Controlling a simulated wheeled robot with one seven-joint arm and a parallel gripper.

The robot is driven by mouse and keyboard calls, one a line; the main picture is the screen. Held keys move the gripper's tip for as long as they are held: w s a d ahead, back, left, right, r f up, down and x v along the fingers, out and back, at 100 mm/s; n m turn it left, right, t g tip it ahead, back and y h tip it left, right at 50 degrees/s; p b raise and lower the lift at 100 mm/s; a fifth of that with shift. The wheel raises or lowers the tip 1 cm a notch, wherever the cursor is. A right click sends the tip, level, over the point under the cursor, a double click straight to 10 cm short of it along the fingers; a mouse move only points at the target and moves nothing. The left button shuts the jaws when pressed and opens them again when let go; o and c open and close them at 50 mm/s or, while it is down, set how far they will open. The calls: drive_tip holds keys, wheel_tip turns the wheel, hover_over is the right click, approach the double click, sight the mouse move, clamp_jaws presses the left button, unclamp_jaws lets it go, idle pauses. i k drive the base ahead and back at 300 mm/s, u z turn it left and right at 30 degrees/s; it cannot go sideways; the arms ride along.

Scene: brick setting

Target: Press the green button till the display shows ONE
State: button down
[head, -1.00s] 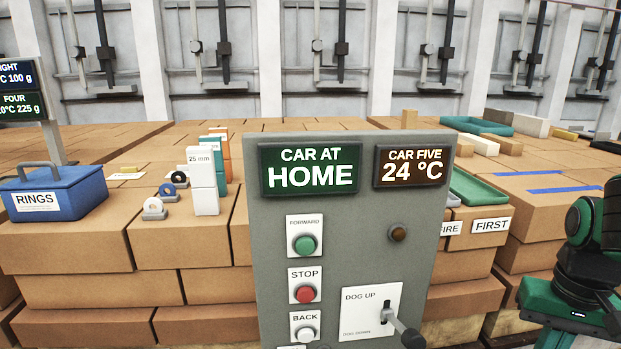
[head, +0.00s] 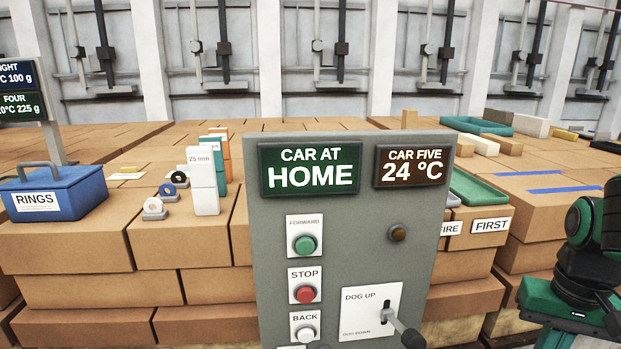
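A grey control panel (head: 345,222) stands in the middle of the head view. The green button (head: 305,244) is on its left side under a FORWARD label. The green display (head: 310,168) at the panel's top left reads CAR AT HOME. Below the green button are a red STOP button (head: 305,293) and a white BACK button (head: 306,333). Part of my green and black arm shows at the right edge, apart from the panel. My gripper is not in view.
An amber display (head: 411,166) reads CAR FIVE 24 °C. A lever (head: 400,328) labelled DOG UP and DOG DOWN juts from the panel's lower right.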

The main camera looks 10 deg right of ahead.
sight(305, 246)
drive_tip(key=z, duration=1.1)
drive_tip(key=k, duration=1.1)
drive_tip(key=u, duration=0.55)
